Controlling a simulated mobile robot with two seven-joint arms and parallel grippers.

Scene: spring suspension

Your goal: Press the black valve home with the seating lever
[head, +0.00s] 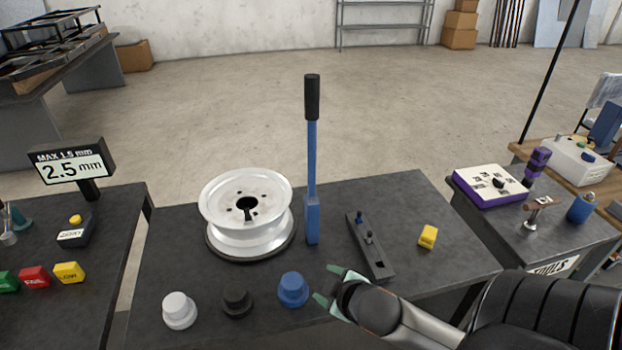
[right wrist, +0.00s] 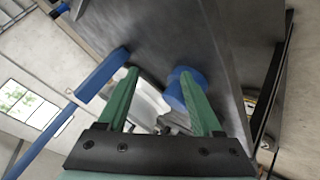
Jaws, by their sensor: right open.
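The seating lever (head: 312,160) stands upright beside the wheel, with a blue shaft and base and a black grip. Its blue shaft also shows in the right wrist view (right wrist: 101,76). The white wheel (head: 246,238) lies on a dark round base on the table. I cannot make out a black valve in it for certain. A dark slotted block (head: 378,262) right of the lever carries small pegs, one blue, one dark. My right gripper (head: 326,285) is open and empty, low at the front, right of the blue stepped knob and apart from the lever. My left gripper is out of view.
White (head: 179,311), black (head: 237,303) and blue (head: 292,289) stepped knobs line the front edge. A yellow block (head: 428,237) sits at the right. A display (head: 72,165) reads 2.5 mm, MAX 1.5 mm. The back right of the table (head: 390,195) is bare.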

